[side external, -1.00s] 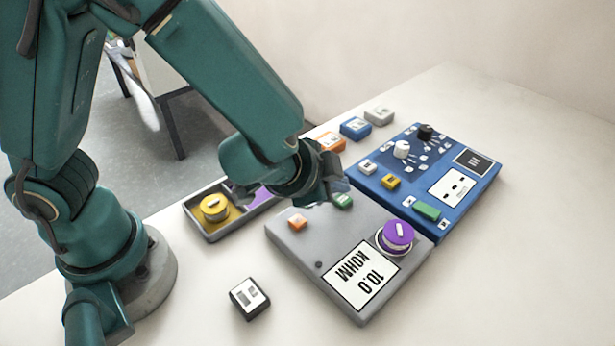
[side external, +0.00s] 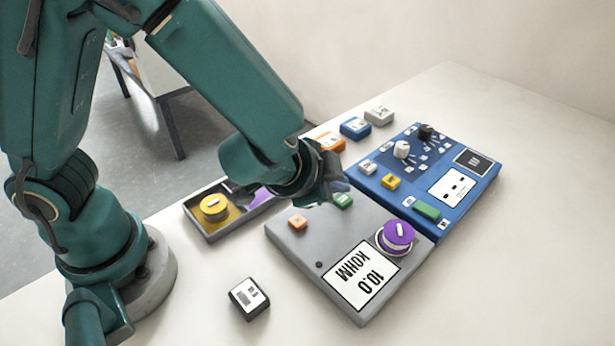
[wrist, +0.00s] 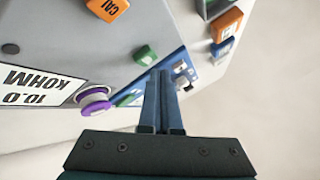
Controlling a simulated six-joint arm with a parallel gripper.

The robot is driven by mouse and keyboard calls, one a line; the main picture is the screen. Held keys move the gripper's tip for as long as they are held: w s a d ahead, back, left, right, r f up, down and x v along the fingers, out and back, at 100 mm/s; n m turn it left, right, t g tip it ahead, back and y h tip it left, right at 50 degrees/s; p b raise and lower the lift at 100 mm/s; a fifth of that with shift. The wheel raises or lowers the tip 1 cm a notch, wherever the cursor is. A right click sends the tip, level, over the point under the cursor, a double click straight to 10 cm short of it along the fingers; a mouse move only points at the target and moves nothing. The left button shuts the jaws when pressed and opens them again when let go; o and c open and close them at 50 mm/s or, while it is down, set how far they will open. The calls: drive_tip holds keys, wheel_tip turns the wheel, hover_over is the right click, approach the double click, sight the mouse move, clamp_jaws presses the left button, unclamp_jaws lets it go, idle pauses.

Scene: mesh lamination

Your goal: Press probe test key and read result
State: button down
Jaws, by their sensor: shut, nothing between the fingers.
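The grey unit (side external: 300,245) lies flat with a display (side external: 361,276) reading 10.0 KOHM, upside down in the side view. It carries an orange key (side external: 298,222), a green key (side external: 343,200) and a purple knob (side external: 397,235). In the wrist view the orange key (wrist: 107,9) reads CAL and the green key (wrist: 145,55) sits just left of the fingertips. My gripper (wrist: 163,73) is shut and empty. In the side view my gripper (side external: 343,185) is beside the green key; contact cannot be made out. No probe test label is readable.
The blue unit (side external: 470,204), with knobs, keys and a small dark display, adjoins the grey one. A tray (side external: 215,232) with a yellow knob stands left. A small dark block (side external: 249,298) lies in front. Orange, blue (side external: 355,128) and grey blocks are behind. The table's right is clear.

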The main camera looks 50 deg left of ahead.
sight(336, 206)
drive_tip(key=shift+f, duration=0.15)
drive_tip(key=shift+f, duration=0.3)
idle(0.3)
drive_tip(key=shift+f, duration=0.45)
idle(0.8)
drive_tip(key=shift+r, duration=0.85)
drive_tip(key=shift+r, duration=0.1)
drive_tip(key=shift+r, duration=2.45)
drive_tip(key=shift+a, duration=0.1)
